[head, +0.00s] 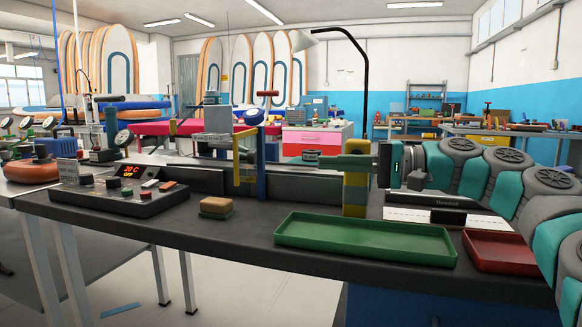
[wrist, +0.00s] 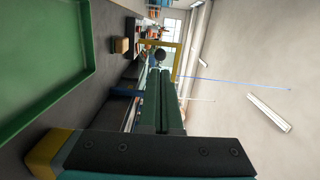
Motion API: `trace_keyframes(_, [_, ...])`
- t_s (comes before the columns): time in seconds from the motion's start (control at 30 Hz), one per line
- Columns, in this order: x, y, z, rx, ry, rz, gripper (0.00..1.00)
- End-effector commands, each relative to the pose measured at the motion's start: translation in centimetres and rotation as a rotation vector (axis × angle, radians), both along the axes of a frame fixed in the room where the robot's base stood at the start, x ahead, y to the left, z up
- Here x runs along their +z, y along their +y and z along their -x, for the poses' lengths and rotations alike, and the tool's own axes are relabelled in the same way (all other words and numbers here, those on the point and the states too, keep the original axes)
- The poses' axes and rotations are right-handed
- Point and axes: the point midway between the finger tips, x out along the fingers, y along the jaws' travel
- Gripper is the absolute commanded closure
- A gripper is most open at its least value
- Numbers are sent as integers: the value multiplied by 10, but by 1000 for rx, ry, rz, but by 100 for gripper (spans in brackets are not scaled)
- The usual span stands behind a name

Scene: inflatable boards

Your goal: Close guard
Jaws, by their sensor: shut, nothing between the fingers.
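A yellow frame (head: 245,160), which looks like the guard, stands upright on the bench machine left of centre. It also shows in the wrist view (wrist: 177,58), just past my fingertips. My gripper (head: 306,158) reaches in from the right at about the frame's height, its fingers pointing left. The green fingers (wrist: 160,74) are shut together with nothing between them. In the head view a gap shows between fingertips and frame. A dark round part (wrist: 160,53) appears right beyond the fingertips; I cannot tell whether they touch it.
A control box (head: 120,192) with a red display and buttons sits at the bench's left. A tan block (head: 216,207), a green tray (head: 365,240) and a red tray (head: 500,254) lie along the front.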

Motion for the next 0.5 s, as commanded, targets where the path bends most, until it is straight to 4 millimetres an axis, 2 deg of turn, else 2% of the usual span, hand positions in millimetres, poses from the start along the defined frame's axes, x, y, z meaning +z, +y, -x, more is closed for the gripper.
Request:
trace_keyframes(0.1, [-2, -11, -10, -19, 10, -33, 100])
trace_keyframes(0.2, [-2, -8, -13, -20, 13, -38, 100])
trace_keyframes(0.37, [-3, 15, -17, -13, 14, -34, 100])
trace_keyframes(0.5, [-3, 41, -24, -13, 14, -34, 100])
